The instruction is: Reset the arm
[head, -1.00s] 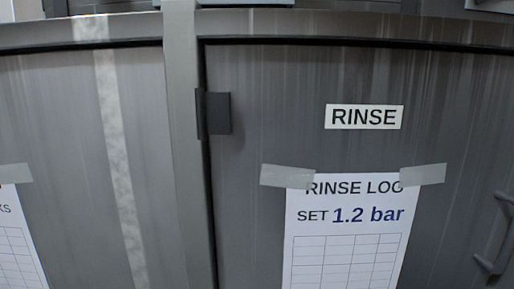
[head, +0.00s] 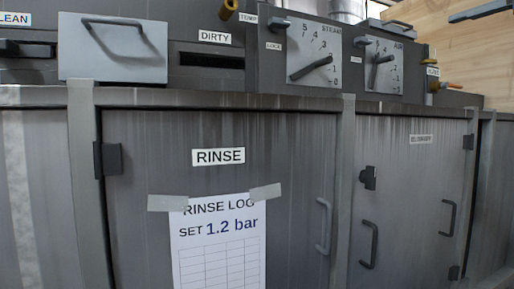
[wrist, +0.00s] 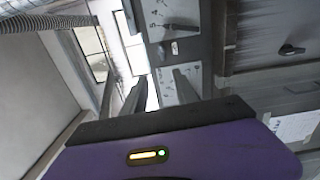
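My gripper (wrist: 160,88) shows in the wrist view, with a purple body and a dark bar below two grey fingers. The fingers stand apart with nothing visible between them. A dial panel and a bright window show beyond them. My gripper is not clearly seen in the head view. In the head view, a grey cabinet door carries a RINSE label (head: 218,156) and a taped RINSE LOG sheet (head: 218,245) reading "SET 1.2 bar".
Above the doors are a steam dial (head: 314,55), an air dial (head: 383,66), a drawer front (head: 112,50) and a DIRTY slot (head: 210,60). Door handles (head: 369,245) stick out at the right. In the wrist view, a ribbed hose (wrist: 45,22) runs at the upper left.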

